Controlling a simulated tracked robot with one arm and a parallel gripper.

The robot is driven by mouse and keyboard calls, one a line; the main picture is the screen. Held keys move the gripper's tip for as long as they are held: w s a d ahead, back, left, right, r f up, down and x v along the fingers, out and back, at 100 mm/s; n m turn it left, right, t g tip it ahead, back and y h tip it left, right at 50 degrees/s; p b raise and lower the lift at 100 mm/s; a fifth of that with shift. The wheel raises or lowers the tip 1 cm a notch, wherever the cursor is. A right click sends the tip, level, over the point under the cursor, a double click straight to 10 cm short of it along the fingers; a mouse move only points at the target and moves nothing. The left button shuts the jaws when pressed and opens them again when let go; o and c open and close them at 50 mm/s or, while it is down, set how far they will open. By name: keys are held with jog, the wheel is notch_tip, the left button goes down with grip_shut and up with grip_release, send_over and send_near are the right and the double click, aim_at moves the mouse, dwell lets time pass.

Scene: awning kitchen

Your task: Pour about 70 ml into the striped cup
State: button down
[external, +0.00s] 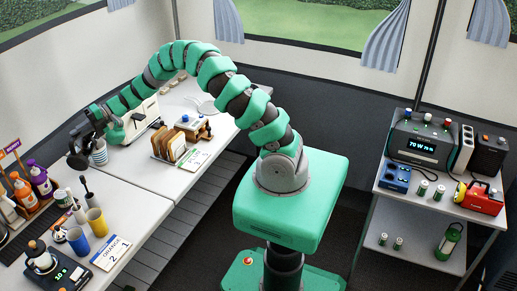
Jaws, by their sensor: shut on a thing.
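The striped cup (99,153), with blue and white stripes, stands upright on the left counter near the toaster. My gripper (83,134) is at the far left end of my green arm, just above and left of the cup. It is shut on a dark vessel (77,159), which is beside the cup's left side. The vessel is small and dark here, so I cannot tell its tilt, whether it touches the cup, or whether liquid is flowing. The inside of the cup and its level are not visible.
Bottles (22,188), a blue cup (77,241), a yellow cup (97,223) and a scale (65,273) are nearer. Bare counter (125,172) lies in front of the cup.

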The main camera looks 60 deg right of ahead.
jog(key=shift+w+d+r+p, duration=0.25)
jog(key=shift+d+p, duration=0.15)
jog(key=shift+p, duration=0.4)
jog(key=shift+w+d+r+m+y+p, duration=0.1)
jog(key=shift+d+r+m+y+p, duration=0.4)
jog(key=shift+p, duration=0.5)
jog(key=shift+a, duration=0.15)
